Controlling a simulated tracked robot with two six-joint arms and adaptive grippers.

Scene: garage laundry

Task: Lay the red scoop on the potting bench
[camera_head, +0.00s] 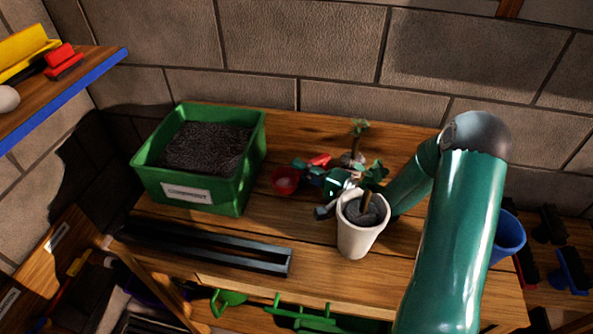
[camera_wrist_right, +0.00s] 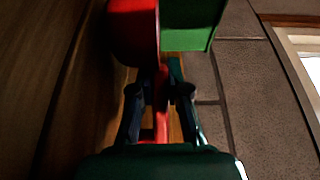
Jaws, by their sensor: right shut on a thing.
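The red scoop (camera_head: 286,182) is right of the green compost bin, low over the potting bench (camera_head: 270,221). Whether it touches the boards I cannot tell. My right gripper (camera_head: 322,176) is shut on its handle. In the right wrist view the scoop's bowl (camera_wrist_right: 132,32) points away and its red handle runs between the fingers (camera_wrist_right: 161,100). The white pot and plants partly hide the gripper in the head view. My left gripper is not in view.
The compost bin (camera_head: 187,196) stands at the bench's back left. A black tray (camera_head: 205,245) lies in front of it. A white pot (camera_head: 357,238) with a plant stands close to my right gripper. A blue pot (camera_head: 509,238) is at the right. A shelf (camera_head: 60,90) juts in at left.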

